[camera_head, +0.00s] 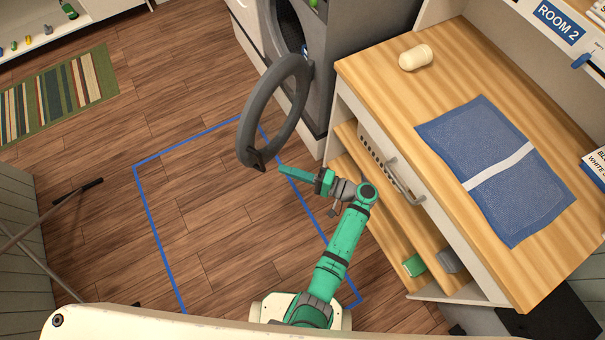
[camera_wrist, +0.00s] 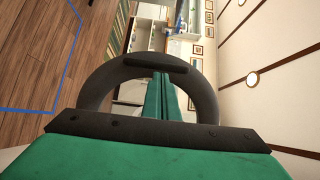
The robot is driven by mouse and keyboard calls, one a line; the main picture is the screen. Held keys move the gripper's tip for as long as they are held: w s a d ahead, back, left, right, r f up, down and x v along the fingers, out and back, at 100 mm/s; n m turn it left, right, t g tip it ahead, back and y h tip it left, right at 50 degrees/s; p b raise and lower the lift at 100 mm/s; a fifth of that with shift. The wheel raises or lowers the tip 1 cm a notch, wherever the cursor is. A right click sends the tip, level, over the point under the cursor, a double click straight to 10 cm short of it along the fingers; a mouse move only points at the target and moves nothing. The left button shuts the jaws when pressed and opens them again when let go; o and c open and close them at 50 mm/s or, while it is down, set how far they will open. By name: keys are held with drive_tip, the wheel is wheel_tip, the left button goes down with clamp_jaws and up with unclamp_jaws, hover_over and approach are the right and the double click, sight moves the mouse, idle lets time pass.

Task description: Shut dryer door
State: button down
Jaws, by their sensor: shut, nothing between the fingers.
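The dryer (camera_head: 345,50) is a grey machine at the top middle of the head view. Its round grey door (camera_head: 256,115) stands wide open, swung out from the drum opening (camera_head: 288,28). My gripper (camera_head: 284,170) is shut and empty, its green fingers pointing at the lower end of the door, close to the dark latch piece. I cannot tell whether it touches the door.
A wooden counter (camera_head: 375,75) with a drawer and lower shelf stands right of my arm. The blue-outlined floor (camera_head: 200,215) left of my arm is clear. A striped rug (camera_head: 60,92) lies beyond.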

drive_tip(key=shift+x, duration=2.5)
drive_tip(key=shift+a, duration=0.1)
